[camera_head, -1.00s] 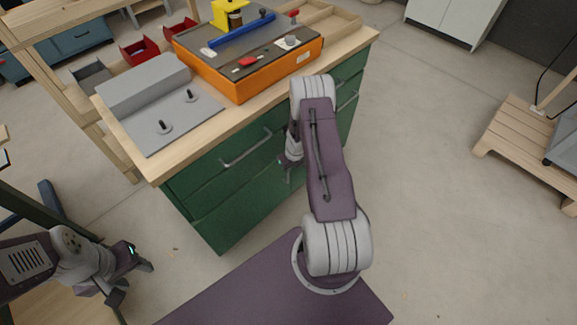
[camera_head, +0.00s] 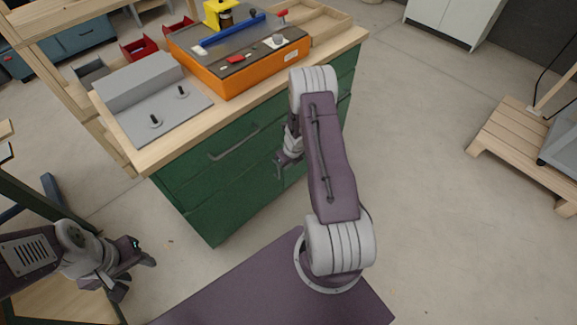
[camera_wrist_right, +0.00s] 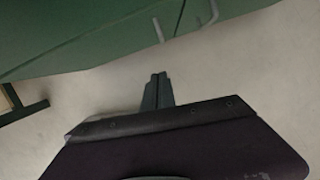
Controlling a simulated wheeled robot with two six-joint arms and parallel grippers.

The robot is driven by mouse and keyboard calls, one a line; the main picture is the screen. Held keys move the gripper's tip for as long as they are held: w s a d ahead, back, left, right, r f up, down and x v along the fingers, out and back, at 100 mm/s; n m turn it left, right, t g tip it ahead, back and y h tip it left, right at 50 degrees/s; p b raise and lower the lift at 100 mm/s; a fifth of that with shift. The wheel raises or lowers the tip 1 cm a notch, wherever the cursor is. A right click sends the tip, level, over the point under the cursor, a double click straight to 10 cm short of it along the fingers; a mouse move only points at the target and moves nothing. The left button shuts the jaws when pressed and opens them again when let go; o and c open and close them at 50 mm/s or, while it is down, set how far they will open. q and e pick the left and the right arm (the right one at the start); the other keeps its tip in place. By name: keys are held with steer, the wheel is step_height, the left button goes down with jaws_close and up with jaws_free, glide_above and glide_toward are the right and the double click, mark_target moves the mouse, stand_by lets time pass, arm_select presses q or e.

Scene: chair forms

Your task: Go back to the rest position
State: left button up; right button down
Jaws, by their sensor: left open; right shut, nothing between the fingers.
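My left gripper (camera_head: 135,275) is at the lower left of the head view, open and empty, low beside the workbench. My right arm reaches across the middle of the head view, and its gripper (camera_head: 279,167) hangs in front of the green drawer cabinet (camera_head: 215,205). In the right wrist view the right gripper's fingers (camera_wrist_right: 157,90) are together with nothing between them, over bare floor. The green cabinet front (camera_wrist_right: 80,35) fills the top of that view. Whether the right gripper touches the cabinet is not clear, but a gap shows in the wrist view.
An orange box (camera_head: 255,72) with a dark top and a grey fixture (camera_head: 150,105) stand on the wooden worktop (camera_head: 205,130). Red bins (camera_head: 140,50) are behind. A wooden pallet (camera_head: 515,150) lies at the right. The floor (camera_head: 430,230) between is free.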

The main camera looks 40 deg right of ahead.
steer(key=s+a+r+m+h+p, duration=0.1)
steer(key=a+r+m, duration=0.1)
steer(key=r+m, duration=0.7)
steer(key=s+a+r+m+h+p, duration=0.1)
steer(key=a+r+m+h, duration=0.15)
steer(key=r+m, duration=0.75)
steer(key=s+a+r+m+g+y, duration=0.1)
steer(key=s+a+r+m+y, duration=0.15)
steer(key=s+a+m, duration=0.55)
steer(key=s+a+r+m+g+y, duration=0.1)
steer(key=s+a+r+m, duration=0.2)
steer(key=s+a+m, duration=0.5)
steer(key=w+d+r+m+p, duration=0.1)
steer(key=r+p, duration=0.6)
steer(key=w+d+r+p, duration=0.1)
steer(key=d+r+p, duration=0.1)
steer(key=r+p, duration=0.6)
steer(key=shift+w+d+m, duration=0.2)
steer(key=shift+w+m, duration=0.1)
steer(key=shift+m, duration=0.1)
